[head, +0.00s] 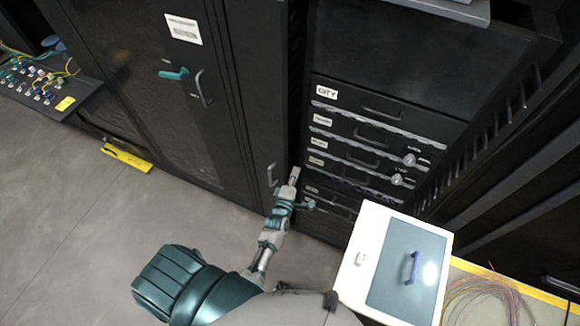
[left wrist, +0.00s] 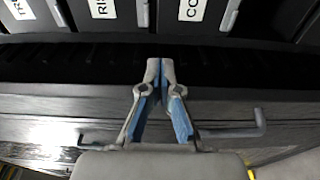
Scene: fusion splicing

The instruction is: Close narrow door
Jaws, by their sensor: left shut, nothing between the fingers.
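The narrow door (head: 257,90) is a tall dark panel between the wide cabinet door and the drawer stack, with a grey bar handle (head: 272,175) low on it. It looks close to in line with the cabinet front; I cannot tell whether it is fully closed. My left gripper (head: 293,174) is shut and empty, beside the door's lower right edge, just right of the handle. In the left wrist view the shut fingertips (left wrist: 160,64) point at a dark gap between a dark panel with a bar handle (left wrist: 240,130) and the labelled drawers. Contact is unclear. My right gripper is not in view.
The drawer stack (head: 375,115) has handles and labels. A white case (head: 365,235) with a blue handle stands at lower right, close to my left arm. A wide door (head: 140,75) with a teal handle is at left. Loose cables (head: 485,298) lie at lower right.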

